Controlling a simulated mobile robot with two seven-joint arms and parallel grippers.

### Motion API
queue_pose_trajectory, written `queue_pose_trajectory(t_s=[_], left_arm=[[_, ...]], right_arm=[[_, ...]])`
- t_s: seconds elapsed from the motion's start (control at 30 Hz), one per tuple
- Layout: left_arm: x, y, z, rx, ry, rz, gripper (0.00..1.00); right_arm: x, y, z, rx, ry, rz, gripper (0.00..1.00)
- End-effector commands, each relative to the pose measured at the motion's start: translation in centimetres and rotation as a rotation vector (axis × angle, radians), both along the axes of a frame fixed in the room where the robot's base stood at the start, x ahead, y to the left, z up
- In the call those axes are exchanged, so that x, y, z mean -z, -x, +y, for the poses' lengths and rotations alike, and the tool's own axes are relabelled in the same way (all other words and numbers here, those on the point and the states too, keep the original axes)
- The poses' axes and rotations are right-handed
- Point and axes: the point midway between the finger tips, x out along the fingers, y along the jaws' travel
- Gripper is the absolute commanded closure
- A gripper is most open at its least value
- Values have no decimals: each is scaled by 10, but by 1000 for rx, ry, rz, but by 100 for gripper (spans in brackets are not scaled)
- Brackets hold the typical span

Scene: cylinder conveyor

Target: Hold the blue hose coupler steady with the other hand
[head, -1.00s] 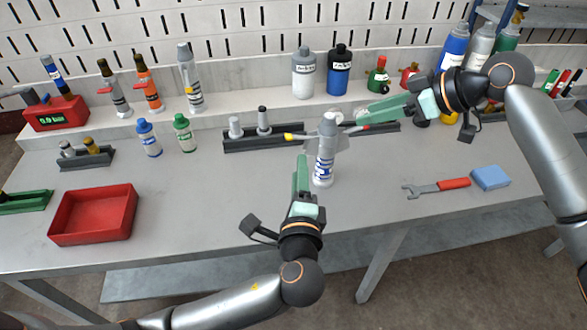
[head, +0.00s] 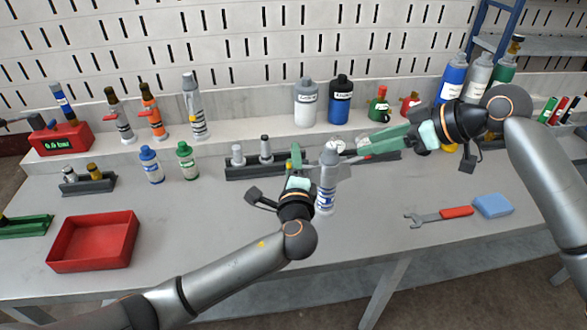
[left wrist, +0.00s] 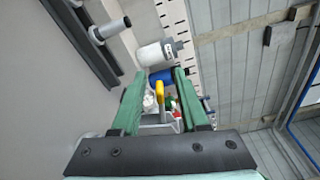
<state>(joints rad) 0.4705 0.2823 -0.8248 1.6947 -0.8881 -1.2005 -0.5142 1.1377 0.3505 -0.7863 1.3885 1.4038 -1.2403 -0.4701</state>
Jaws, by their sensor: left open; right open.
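The hose coupler (head: 326,190) stands upright on the bench, a grey-white cylinder with blue bands. Two side levers stick out, a yellow-tipped one (head: 290,165) to the left and a red-tipped one (head: 364,157) to the right. My left gripper (head: 294,160) is open at the yellow-tipped lever. In the left wrist view the yellow tip (left wrist: 160,91) shows between my open left fingers (left wrist: 157,98); contact cannot be told. My right gripper (head: 352,147) is open, its fingertips near the coupler's top right and the red tip. Part of the coupler's top is hard to make out.
A dark rack (head: 238,172) with grey cylinders stands behind the coupler. Bottles line the back ledge, including a grey one (head: 306,104) and a blue one (head: 340,101). A wrench (head: 438,216) and blue sponge (head: 492,205) lie right; a red tray (head: 94,241) lies left.

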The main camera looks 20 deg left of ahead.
Motion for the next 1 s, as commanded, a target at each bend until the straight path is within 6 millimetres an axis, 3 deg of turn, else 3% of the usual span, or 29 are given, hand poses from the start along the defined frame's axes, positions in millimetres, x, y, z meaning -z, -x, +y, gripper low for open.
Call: queue_pose_trajectory(t_s=[0.3,0.7,1.0], left_arm=[[0,-2,1,0,1,-1,56],[0,-2,1,1,1,0,100],[0,-2,0,1,1,0,100]], right_arm=[[0,0,0,0,0,0,50],[0,0,0,0,0,0,50],[0,0,0,0,0,0,50]])
